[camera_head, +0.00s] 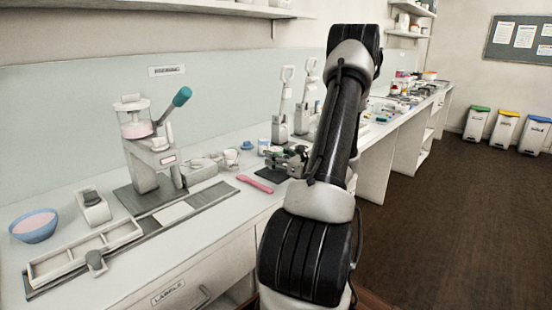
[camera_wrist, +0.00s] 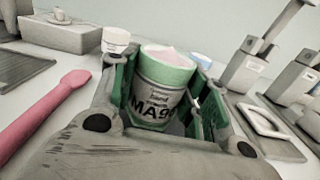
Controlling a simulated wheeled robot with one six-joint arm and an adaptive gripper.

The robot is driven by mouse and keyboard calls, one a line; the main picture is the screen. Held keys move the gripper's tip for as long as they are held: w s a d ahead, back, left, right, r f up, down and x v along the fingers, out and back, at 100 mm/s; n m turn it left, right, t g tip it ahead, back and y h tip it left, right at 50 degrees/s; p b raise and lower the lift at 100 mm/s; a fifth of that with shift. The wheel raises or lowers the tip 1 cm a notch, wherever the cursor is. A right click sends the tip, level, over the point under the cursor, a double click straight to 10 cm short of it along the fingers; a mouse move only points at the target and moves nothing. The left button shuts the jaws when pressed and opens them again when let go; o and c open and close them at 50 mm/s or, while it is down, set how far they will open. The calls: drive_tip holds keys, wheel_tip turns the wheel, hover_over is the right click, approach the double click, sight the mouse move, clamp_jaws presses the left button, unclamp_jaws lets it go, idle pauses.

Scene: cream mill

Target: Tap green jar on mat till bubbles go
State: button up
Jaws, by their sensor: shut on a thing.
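The green jar (camera_wrist: 165,92) has a green band, a grey label reading "MA9…" and pale pink cream at its open top. It stands between the green-padded fingers of my gripper (camera_wrist: 163,100) in the wrist view, and the gripper is shut on it. In the head view my gripper (camera_head: 288,158) is over or beside a dark mat (camera_head: 270,175) on the bench; the jar cannot be made out clearly there. Whether the jar's base touches the mat is hidden.
A pink spatula (camera_head: 255,184) lies left of the mat. A filling machine (camera_head: 148,155) with a teal handle and a blue bowl (camera_head: 36,226) of pink cream stand further left. Small jars (camera_wrist: 117,40) are behind my gripper. Press-like stands (camera_head: 281,115) stand behind it.

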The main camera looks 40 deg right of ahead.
drive_tip(key=shift+f, duration=0.9)
drive_tip(key=shift+r, duration=1.35)
drive_tip(key=shift+f, duration=0.1)
wheel_tip(320, 180, down, 3)
drive_tip(key=shift+r, duration=0.2)
drive_tip(key=o, duration=1.2)
